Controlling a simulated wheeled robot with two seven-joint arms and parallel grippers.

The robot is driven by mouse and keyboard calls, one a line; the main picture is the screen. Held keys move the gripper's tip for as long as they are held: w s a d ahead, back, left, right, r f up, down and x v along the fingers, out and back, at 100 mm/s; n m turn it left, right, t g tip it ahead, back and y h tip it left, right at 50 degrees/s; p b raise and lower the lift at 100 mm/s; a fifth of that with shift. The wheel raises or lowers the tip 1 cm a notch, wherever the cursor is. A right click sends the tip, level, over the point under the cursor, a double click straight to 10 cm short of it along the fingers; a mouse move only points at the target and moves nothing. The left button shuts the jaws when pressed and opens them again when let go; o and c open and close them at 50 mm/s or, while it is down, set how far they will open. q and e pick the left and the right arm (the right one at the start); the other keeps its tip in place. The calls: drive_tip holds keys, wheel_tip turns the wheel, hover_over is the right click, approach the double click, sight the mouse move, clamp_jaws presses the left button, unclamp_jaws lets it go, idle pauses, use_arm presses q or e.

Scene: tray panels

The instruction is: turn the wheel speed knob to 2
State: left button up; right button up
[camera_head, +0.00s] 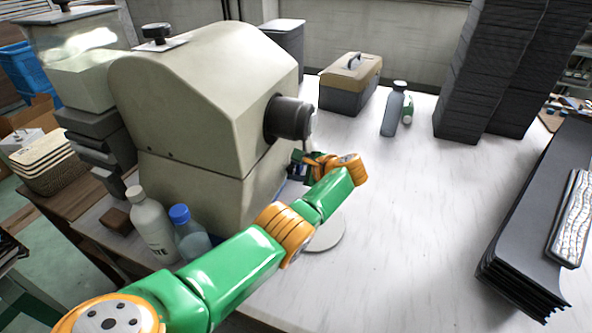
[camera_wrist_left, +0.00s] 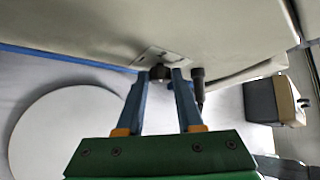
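In the left wrist view a small dark knob (camera_wrist_left: 160,72) sits on a pale plate on the beige machine's face. My left gripper (camera_wrist_left: 160,75) has its two blue fingers apart, with the knob between their tips. The fingers look slightly clear of it, though contact is hard to judge. In the head view my left gripper (camera_head: 298,166) is low at the machine's front, below its grey cylinder (camera_head: 289,118). That knob is hidden there. Another black knob (camera_head: 156,32) stands on top of the beige machine (camera_head: 200,90). Numbers around the knobs are not readable. My right gripper is out of view.
A black rod (camera_wrist_left: 198,85) sticks out right of my fingers. A white disc (camera_head: 325,234) lies below my forearm. Two bottles (camera_head: 152,225) stand left of my arm. A toolbox (camera_head: 350,84) and a grey bottle (camera_head: 393,110) are farther back. The middle right of the table is clear.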

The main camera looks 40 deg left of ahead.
use_arm(q)
drive_tip(key=o, duration=0.3)
drive_tip(key=shift+o, duration=0.2)
drive_tip(key=shift+d+r+p, duration=0.1)
drive_tip(key=shift+r+p, duration=0.1)
drive_tip(key=shift+p, duration=0.1)
drive_tip(key=shift+p+v, duration=0.75)
drive_tip(key=shift+v, duration=0.2)
drive_tip(key=v, duration=0.4)
drive_tip(key=shift+s+d, duration=0.15)
drive_tip(key=shift+d, duration=0.2)
